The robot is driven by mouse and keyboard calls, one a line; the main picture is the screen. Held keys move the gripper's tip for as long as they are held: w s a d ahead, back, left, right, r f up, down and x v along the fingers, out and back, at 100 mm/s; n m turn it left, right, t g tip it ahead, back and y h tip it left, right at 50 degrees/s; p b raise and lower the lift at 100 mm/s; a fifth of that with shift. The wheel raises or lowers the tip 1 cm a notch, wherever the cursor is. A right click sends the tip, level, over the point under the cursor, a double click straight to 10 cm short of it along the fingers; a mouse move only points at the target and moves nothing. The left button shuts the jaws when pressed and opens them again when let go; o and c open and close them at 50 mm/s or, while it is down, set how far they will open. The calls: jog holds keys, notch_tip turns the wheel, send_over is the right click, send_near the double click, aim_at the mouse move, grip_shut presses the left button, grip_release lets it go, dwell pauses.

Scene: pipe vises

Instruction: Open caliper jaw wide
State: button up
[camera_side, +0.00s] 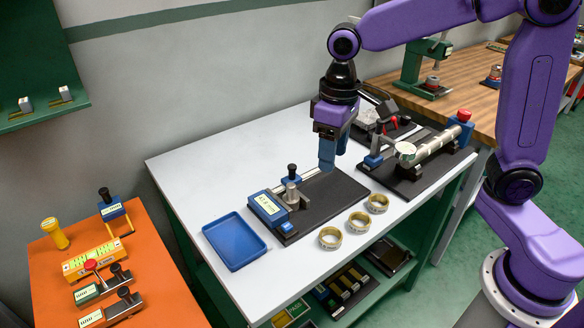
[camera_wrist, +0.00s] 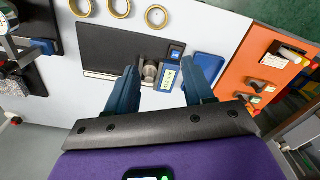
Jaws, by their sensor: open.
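The caliper lies on a black base plate (camera_side: 325,208) on the white table. It has a blue housing with a pale label (camera_side: 268,207), a steel rail (camera_side: 312,174), and a blue block with a black knob (camera_side: 291,174). A short metal cylinder (camera_side: 292,193) stands beside the housing. Whether the jaw touches the cylinder is too small to tell. My gripper (camera_side: 327,165) is above the far right part of the plate, pointing down. In the wrist view my gripper (camera_wrist: 161,64) has its blue fingers spread and empty, with the cylinder (camera_wrist: 150,70) and labelled housing (camera_wrist: 167,78) showing between them.
Three brass rings (camera_side: 358,221) lie along the front of the plate. An empty blue tray (camera_side: 234,241) is to the left. A second black fixture (camera_side: 415,165) with a metal bar and dial stands at right, close to my gripper. An orange bench (camera_side: 150,290) holds other gauges.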

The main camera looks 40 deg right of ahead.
jog(key=w+d+m, duration=0.1)
jog(key=w+m, duration=0.3)
jog(key=w, duration=0.7)
jog(key=m, duration=0.4)
send_over(293, 165)
jog(key=f, duration=1.8)
jog(key=shift+a, duration=0.25)
grip_shut()
jog(key=shift+d, duration=0.15)
